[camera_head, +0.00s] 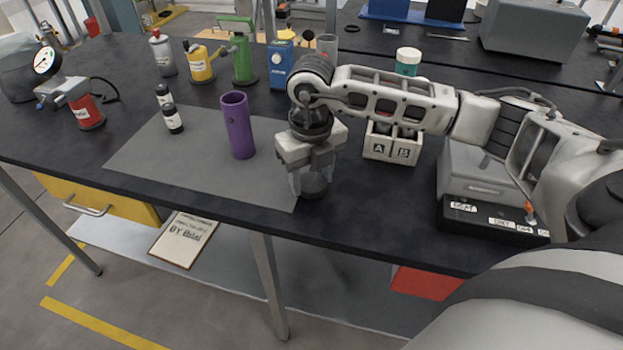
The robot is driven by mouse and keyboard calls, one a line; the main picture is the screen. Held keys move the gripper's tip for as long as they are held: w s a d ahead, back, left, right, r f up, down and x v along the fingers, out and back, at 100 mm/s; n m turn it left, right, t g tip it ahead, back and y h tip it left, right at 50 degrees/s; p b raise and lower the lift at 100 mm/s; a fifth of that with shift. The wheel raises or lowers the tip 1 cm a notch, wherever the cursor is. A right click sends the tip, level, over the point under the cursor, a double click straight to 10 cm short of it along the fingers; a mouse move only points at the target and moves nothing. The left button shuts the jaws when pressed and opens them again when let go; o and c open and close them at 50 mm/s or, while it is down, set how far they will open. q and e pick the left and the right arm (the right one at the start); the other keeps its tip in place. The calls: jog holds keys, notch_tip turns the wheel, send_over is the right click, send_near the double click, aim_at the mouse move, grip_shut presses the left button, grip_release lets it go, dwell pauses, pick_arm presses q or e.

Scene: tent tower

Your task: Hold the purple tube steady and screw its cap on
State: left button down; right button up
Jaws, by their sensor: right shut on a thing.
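The purple tube (240,130) stands upright on the grey mat, with its open top showing and no gripper touching it. My right gripper (312,178) points down to the right of the tube, by the mat's right edge. It is shut on a dark round piece (314,187) that looks like the cap. I cannot tell whether this piece touches the table. My left gripper is not in view.
Two small dark bottles (173,118) stand on the grey mat (200,172) left of the tube. Behind are a green canister (241,62), a yellow canister (201,66) and a blue box (280,62). A lettered two-compartment holder (378,147) stands to the right. The mat's front is clear.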

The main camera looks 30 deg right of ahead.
notch_tip(320, 180, up, 2)
jog(key=shift+r+b, duration=0.2)
jog(key=shift+b, duration=0.2)
jog(key=s+a+r, duration=0.9)
jog(key=a, duration=0.1)
jog(key=shift+a+r+b, duration=0.4)
jog(key=shift+b, duration=0.05)
